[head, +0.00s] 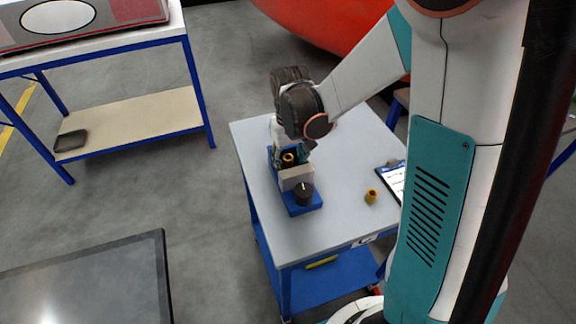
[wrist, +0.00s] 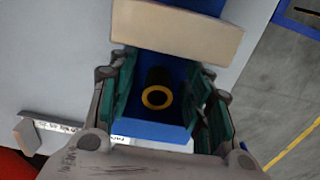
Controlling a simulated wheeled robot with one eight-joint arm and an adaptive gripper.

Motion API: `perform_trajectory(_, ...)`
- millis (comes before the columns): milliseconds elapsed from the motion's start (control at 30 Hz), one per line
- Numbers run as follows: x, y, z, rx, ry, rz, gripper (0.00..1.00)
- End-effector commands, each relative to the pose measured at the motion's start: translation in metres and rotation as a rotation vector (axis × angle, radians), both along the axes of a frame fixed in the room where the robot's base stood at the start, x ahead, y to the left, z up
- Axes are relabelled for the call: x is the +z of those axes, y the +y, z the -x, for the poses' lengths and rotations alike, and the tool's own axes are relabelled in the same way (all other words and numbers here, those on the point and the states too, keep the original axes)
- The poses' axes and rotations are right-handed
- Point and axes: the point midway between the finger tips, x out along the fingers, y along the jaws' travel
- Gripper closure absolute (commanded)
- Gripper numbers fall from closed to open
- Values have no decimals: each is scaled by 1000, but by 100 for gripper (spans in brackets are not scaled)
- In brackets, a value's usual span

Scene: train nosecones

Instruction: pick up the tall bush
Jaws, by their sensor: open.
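A dark upright bush with a yellow ring (wrist: 158,97) stands on a blue holder (wrist: 150,130) in the wrist view. My gripper (wrist: 166,103) is open, with one teal-padded finger on each side of the bush and gaps between. In the head view my gripper (head: 290,152) is over the rear of the holder (head: 303,208), partly hiding it. How deep the fingertips reach along the bush is hard to tell.
A beige-grey block (head: 296,178) stands on the holder close to the bush. A black knobbed part (head: 304,194) is at its front. A small yellow bush (head: 371,196) and a clipboard (head: 392,180) lie to the right on the grey table (head: 262,140). The table's front is clear.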

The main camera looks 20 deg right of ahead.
Motion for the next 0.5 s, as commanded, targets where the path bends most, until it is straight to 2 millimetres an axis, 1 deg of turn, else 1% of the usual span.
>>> perform_trajectory(33, -3, 0, 0, 0, 0, 0, 54)
perform_trajectory(200, -2, 0, 0, 0, 0, 0, 54)
perform_trajectory(233, -2, 0, 0, 0, 0, 0, 57)
perform_trajectory(267, -2, 0, 0, 0, 0, 0, 64)
perform_trajectory(300, -2, 0, 0, 0, 0, 0, 73)
perform_trajectory(367, -2, 0, 0, 0, 0, 0, 86)
perform_trajectory(400, -2, 0, 0, 0, 0, 0, 95)
perform_trajectory(500, -2, 0, 0, 0, 0, 0, 97)
